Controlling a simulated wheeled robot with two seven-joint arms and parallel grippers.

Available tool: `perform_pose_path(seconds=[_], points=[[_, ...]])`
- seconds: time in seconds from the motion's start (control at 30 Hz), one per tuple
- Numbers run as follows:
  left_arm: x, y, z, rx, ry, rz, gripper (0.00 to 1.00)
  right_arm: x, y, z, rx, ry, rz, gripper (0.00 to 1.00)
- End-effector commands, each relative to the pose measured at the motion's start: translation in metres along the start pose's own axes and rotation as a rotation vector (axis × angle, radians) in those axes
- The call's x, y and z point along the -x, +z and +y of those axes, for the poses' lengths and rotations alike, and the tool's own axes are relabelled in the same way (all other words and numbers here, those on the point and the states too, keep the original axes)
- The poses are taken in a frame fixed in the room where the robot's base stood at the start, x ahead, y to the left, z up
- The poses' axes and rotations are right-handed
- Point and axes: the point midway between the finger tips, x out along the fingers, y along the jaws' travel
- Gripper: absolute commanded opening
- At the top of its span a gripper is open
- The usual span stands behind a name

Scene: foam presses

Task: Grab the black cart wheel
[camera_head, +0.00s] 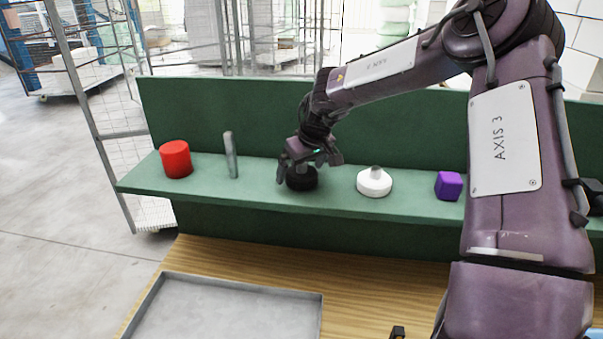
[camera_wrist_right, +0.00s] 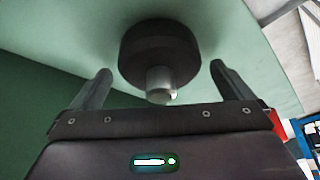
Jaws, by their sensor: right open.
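The black cart wheel (camera_head: 302,179) lies flat on the green shelf (camera_head: 240,190) in the head view, partly hidden by my right gripper. In the right wrist view the black cart wheel (camera_wrist_right: 160,50) shows as a dark disc with a short light grey hub pointing toward the gripper. My right gripper (camera_head: 305,172) is at the wheel from above. It is open, with one finger on each side of the hub in the right wrist view (camera_wrist_right: 160,82), and a gap shows between fingers and wheel.
On the shelf stand a red cylinder (camera_head: 175,159), a grey upright rod (camera_head: 231,155), a white wheel (camera_head: 374,182) and a purple cube (camera_head: 448,186). A green back panel rises behind the shelf. Below is a wooden table (camera_head: 390,290) with a grey tray (camera_head: 312,318).

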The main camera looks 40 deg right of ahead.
Motion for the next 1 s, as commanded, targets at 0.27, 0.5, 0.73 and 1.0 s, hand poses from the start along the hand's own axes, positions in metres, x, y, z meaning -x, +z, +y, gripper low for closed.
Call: perform_pose_path(seconds=[0.27,0.5,0.73,1.0], points=[[-0.001,0.007,0.001,-0.001,0.001,-0.01,0.36,0.0,0.0,0.0,0.0,0.0,0.0,0.76],[-0.001,0.008,0.0,-0.001,0.001,-0.012,0.36,0.001,-0.001,0.0,0.001,0.0,0.002,0.46],[-0.001,0.008,-0.001,-0.002,-0.001,-0.013,0.36,0.001,-0.001,0.0,0.001,0.0,0.002,0.46],[-0.015,0.01,-0.002,-0.001,-0.002,-0.013,0.36,0.02,-0.01,-0.001,0.002,0.0,0.008,0.46]])
